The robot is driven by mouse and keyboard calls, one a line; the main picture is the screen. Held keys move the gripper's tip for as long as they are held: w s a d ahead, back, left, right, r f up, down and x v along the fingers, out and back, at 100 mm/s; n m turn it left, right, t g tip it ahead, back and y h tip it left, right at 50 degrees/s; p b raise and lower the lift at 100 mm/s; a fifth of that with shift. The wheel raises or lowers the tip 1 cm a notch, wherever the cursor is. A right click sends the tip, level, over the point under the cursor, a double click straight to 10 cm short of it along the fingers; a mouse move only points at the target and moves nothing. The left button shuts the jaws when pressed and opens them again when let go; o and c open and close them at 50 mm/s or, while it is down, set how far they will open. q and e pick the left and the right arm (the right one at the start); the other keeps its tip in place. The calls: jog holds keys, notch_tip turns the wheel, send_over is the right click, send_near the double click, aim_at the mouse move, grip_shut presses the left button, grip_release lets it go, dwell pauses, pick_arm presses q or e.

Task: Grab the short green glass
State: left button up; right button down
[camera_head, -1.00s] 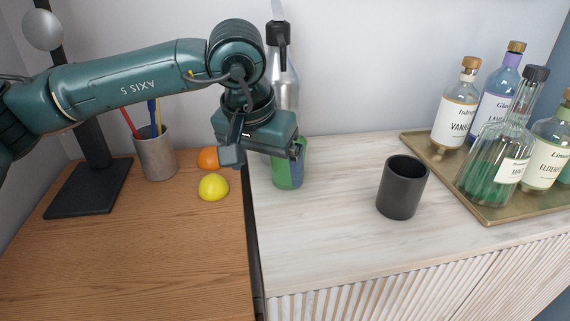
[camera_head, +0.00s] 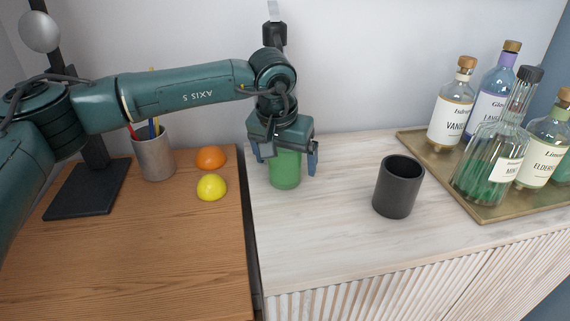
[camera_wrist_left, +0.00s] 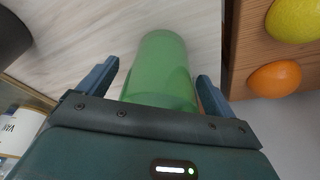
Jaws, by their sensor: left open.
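The short green glass (camera_head: 285,172) stands upright on the pale wood-grain counter, close to its left edge. My left gripper (camera_head: 287,165) is directly over and around the glass, hiding its upper part in the head view. In the left wrist view the green glass (camera_wrist_left: 160,75) lies between the two blue fingers of my left gripper (camera_wrist_left: 153,80). The fingers are open, with a gap on each side of the glass. My right gripper is in neither view.
A dark grey cup (camera_head: 398,188) stands to the right on the counter. A brass tray (camera_head: 478,207) with several bottles is farther right. An orange (camera_head: 210,158), a lemon (camera_head: 211,188) and a pen cup (camera_head: 155,157) sit on the brown wooden top.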

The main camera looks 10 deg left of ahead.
pick_arm(q)
jog(key=shift+c, duration=0.2)
jog(key=c, duration=1.2)
jog(key=shift+c, duration=1.3)
jog(key=shift+r, duration=0.2)
